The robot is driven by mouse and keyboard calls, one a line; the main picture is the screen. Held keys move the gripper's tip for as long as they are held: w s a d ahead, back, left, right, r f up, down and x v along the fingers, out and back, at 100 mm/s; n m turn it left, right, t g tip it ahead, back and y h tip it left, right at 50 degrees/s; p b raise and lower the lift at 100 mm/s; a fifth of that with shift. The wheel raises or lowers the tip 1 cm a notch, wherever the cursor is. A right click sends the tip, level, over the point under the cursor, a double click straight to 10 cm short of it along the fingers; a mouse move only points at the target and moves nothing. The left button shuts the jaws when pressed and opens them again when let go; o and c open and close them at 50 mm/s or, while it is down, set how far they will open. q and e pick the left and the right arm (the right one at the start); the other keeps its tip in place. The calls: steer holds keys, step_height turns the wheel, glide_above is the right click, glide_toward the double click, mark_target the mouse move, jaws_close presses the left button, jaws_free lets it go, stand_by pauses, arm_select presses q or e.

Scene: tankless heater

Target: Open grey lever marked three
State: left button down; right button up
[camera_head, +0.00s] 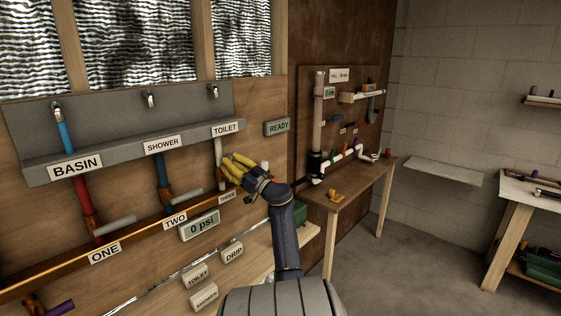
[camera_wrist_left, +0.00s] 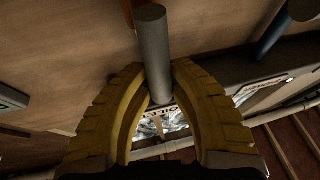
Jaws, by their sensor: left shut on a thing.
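My left gripper (camera_head: 232,170), with yellow ribbed fingers, is at the wall pipes just above the label THREE (camera_head: 227,197) in the head view. In the head view the gripper hides most of this lever. The white pipe (camera_head: 219,172) under the TOILET sign (camera_head: 225,129) runs down just left of the fingers. My right gripper is not in view.
Grey lever one (camera_head: 115,225) and grey lever two (camera_head: 189,198) stick out rightward along the copper pipe. A gauge (camera_head: 200,225) reads 0 psi and a READY display (camera_head: 277,127) hangs to the right. A wooden workbench (camera_head: 345,195) stands further right.

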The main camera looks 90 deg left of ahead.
arm_select(q)
steer(key=shift+s, duration=0.15)
steer(key=c, duration=1.1)
jaws_free()
steer(key=shift+s, duration=0.1)
steer(key=shift+c, duration=0.2)
steer(key=shift+w+d+f, duration=0.15)
steer(key=shift+w, duration=0.15)
steer(key=v, duration=1.1)
steer(key=shift+w, duration=0.15)
steer(key=shift+d, duration=0.1)
